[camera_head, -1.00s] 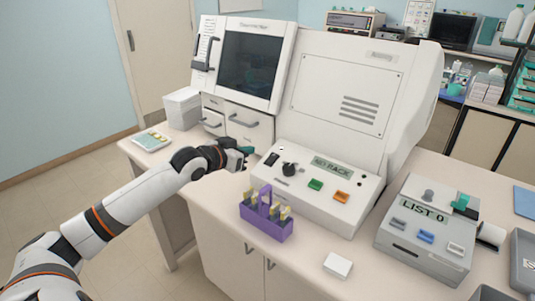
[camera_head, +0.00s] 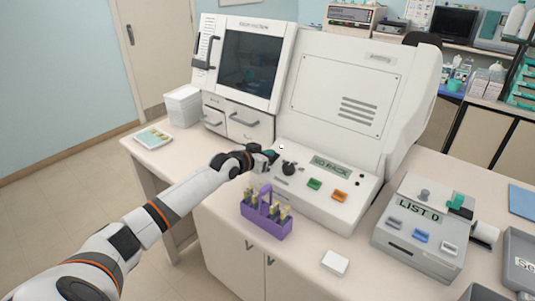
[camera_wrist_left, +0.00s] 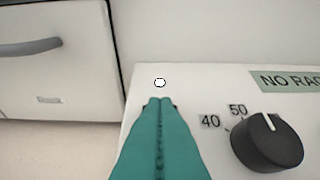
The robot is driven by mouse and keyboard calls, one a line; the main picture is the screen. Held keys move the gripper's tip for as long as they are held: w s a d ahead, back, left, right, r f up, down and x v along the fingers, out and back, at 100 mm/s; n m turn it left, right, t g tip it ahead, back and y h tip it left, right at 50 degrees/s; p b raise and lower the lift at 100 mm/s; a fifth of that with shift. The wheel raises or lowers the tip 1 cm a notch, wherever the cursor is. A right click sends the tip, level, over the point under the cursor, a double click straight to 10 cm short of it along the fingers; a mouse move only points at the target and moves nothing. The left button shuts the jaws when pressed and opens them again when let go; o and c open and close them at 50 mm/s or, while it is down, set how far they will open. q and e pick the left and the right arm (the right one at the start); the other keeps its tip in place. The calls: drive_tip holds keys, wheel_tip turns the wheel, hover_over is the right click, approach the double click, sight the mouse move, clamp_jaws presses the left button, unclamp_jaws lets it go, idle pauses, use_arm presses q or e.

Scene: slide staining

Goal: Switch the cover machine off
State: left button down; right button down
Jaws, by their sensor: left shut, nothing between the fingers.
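A white machine front panel (camera_head: 305,203) carries a "NO RACK" display (camera_head: 331,167), a black dial (camera_head: 289,168), a green button (camera_head: 315,184) and an orange button (camera_head: 339,196). I take it as the cover machine; its label is too small to read. My left gripper (camera_head: 271,154) is at the panel's back left corner, left of the dial. In the left wrist view its teal fingers (camera_wrist_left: 160,103) are shut and empty. They hide most of a black rocker switch, whose dark edges show beside the fingertips; its position and any contact cannot be told. My right gripper is not in view.
A purple slide rack (camera_head: 266,217) stands in front of the panel, close below my left arm. A grey "LIST 0" device (camera_head: 395,255) stands to the right. A small white box (camera_head: 335,263) lies near the front edge. A drawer unit (camera_head: 240,122) stands behind left.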

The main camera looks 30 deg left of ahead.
use_arm(q)
drive_tip(key=shift+f, duration=0.1)
drive_tip(key=shift+w+f, duration=0.1)
drive_tip(key=shift+w, duration=0.05)
idle(0.3)
drive_tip(key=shift+r+p, duration=0.55)
drive_tip(key=shift+r, duration=0.25)
drive_tip(key=shift+w, duration=0.1)
